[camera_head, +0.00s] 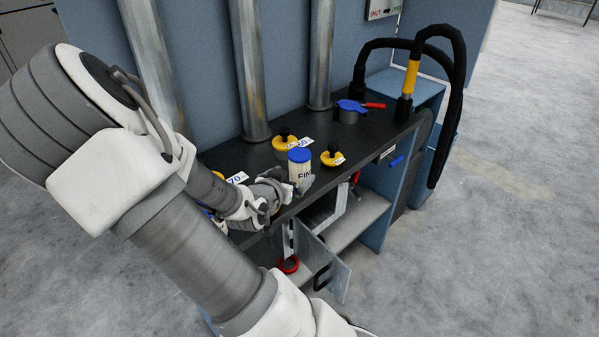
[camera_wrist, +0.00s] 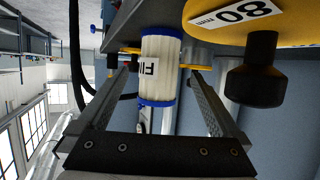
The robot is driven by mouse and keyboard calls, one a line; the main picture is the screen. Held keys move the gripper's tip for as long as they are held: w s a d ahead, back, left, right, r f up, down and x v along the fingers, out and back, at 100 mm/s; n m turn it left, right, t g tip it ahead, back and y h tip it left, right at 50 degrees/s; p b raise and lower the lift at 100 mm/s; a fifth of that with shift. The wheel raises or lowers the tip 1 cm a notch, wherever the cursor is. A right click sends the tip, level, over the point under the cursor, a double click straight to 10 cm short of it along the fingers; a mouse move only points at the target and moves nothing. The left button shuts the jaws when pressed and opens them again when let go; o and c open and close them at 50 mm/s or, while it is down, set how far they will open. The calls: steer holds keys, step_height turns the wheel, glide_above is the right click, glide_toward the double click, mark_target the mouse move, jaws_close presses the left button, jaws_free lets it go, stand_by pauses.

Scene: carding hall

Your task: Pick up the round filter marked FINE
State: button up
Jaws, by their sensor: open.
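The round filter (camera_head: 300,174) stands upright on the dark bench top, with a white body, a blue cap and a label that reads "FIN", its end cut off. In the wrist view the filter (camera_wrist: 160,68) appears ahead, with blue rims at both ends and its label partly turned away. My gripper (camera_head: 287,191) is just beside the filter in the head view. In the wrist view my gripper (camera_wrist: 160,80) is open, and its two fingers appear on either side of the filter with visible gaps. It holds nothing.
A yellow disc with a black knob (camera_head: 286,143) stands behind the filter. Another yellow knobbed disc (camera_head: 332,158) is to its right. A blue item with a red handle (camera_head: 352,106) and black hoses (camera_head: 458,95) are farther right. An open cabinet door (camera_head: 330,268) hangs below.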

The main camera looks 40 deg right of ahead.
mark_target(295, 174)
steer(key=b+x, duration=0.1)
steer(key=x, duration=0.3)
steer(key=shift+s+f, duration=0.1)
steer(key=shift+f, duration=0.1)
steer(key=shift+w+d+f, duration=0.15)
steer(key=shift+w+d, duration=0.15)
steer(key=shift+d, duration=0.2)
steer(key=c, duration=1.4)
